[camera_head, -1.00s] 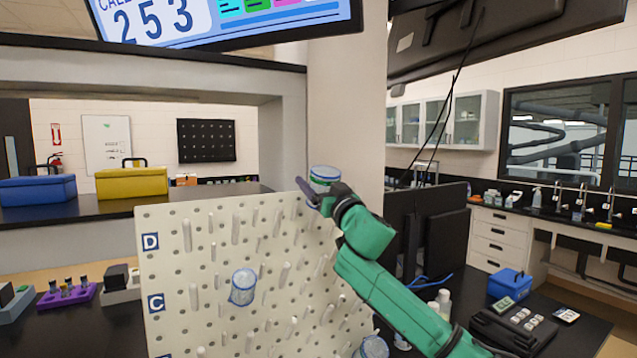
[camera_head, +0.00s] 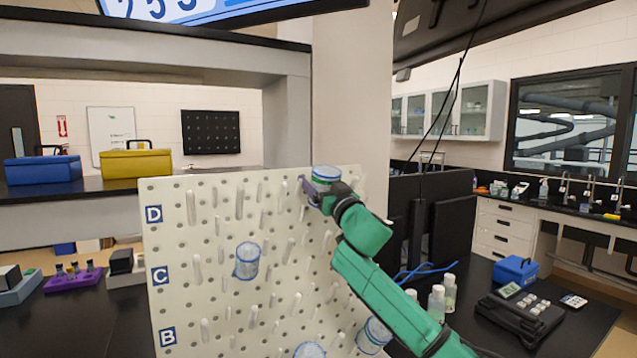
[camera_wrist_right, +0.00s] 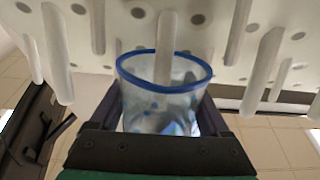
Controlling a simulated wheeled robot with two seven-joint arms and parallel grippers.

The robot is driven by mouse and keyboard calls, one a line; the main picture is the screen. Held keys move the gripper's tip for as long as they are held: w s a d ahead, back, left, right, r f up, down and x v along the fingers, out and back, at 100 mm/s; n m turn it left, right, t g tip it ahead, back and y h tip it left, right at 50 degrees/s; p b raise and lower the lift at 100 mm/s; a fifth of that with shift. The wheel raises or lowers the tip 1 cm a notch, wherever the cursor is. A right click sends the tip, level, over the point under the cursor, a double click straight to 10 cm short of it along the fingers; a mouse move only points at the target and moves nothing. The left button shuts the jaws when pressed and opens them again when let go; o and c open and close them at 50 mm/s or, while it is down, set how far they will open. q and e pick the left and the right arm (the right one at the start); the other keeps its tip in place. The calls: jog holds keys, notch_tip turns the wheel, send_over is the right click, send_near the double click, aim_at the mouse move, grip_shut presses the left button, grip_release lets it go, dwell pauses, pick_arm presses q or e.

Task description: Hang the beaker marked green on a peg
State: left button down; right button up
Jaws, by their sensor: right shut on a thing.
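My right gripper (camera_head: 322,190) is shut on a clear beaker (camera_head: 325,175) with a blue rim and a green mark, at the upper right of the pegboard (camera_head: 172,260). In the right wrist view the same beaker (camera_wrist_right: 150,105) sits between the fingers (camera_wrist_right: 162,112), its mouth facing the pegs. One white peg (camera_wrist_right: 167,35) overlaps the beaker's mouth; I cannot tell whether its tip is inside. The beaker's green mark is hard to make out in the wrist view. My left gripper is not in view.
Other clear beakers are on the board: one at row C (camera_head: 247,260), one at lower right (camera_head: 373,335), one at the bottom edge (camera_head: 309,350). Many bare pegs stick out around them. Dark monitors (camera_head: 450,230) stand right of the board, with bottles (camera_head: 437,302) near my arm.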

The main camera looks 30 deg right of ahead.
jog(key=o, duration=1.2)
jog(key=shift+c, duration=0.2)
jog(key=shift+s, duration=0.1)
